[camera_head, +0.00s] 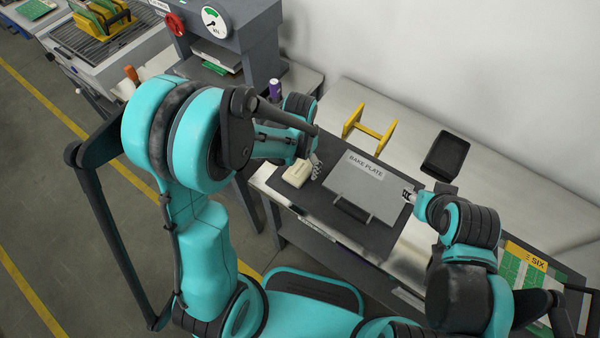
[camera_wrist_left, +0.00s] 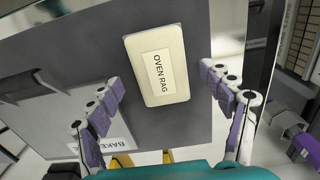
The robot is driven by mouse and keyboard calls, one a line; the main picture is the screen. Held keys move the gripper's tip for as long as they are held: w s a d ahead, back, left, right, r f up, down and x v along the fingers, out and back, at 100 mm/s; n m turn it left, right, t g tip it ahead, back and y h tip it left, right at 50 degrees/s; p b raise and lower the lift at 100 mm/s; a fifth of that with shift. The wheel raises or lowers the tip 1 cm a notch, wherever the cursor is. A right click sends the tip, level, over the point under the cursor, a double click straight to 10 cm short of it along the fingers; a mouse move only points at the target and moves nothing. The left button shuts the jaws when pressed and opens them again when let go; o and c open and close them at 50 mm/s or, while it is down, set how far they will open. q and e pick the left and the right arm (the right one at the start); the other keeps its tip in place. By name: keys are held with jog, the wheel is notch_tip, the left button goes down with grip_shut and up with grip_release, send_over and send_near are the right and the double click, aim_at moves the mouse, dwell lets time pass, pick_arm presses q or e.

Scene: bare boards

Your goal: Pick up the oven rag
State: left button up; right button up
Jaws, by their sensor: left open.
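The oven rag (camera_head: 298,174) is a small cream block on the left part of a dark mat (camera_head: 367,229) on the bench. In the left wrist view the oven rag (camera_wrist_left: 157,64) shows its "OVEN RAG" label and lies between my spread fingers. My left gripper (camera_head: 316,163) is beside it at its upper right; in the wrist view the left gripper (camera_wrist_left: 172,100) is open and empty, with space on both sides of the rag. My right gripper (camera_head: 408,194) is at the right edge of the bake plate (camera_head: 352,194); its fingers are too small to read.
A yellow stand (camera_head: 370,130) and a black tray (camera_head: 445,155) are behind the mat. A purple-capped bottle (camera_head: 274,90) and a grey press with a gauge (camera_head: 216,22) stand at the left. A green board labelled SIX (camera_head: 525,272) lies at the right. Bare bench shows behind the mat.

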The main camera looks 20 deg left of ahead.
aim_at(304, 170)
pick_arm(q)
jog(key=shift+f, duration=0.7)
jog(key=shift+r, duration=0.1)
jog(key=shift+c, duration=0.9)
jog(key=c, duration=1)
jog(key=shift+o, duration=0.2)
jog(key=shift+r, duration=0.55)
jog(key=r+p, duration=0.1)
jog(key=r, duration=0.1)
jog(key=d+r+p, duration=0.1)
jog(key=r, duration=0.1)
jog(key=shift+d, duration=0.1)
jog(key=s+d+r+p, duration=0.1)
jog(key=d+r+p, duration=0.2)
jog(key=d+r, duration=0.3)
jog(key=d, duration=0.4)
jog(key=shift+d, duration=0.15)
jog(key=shift+s, duration=0.1)
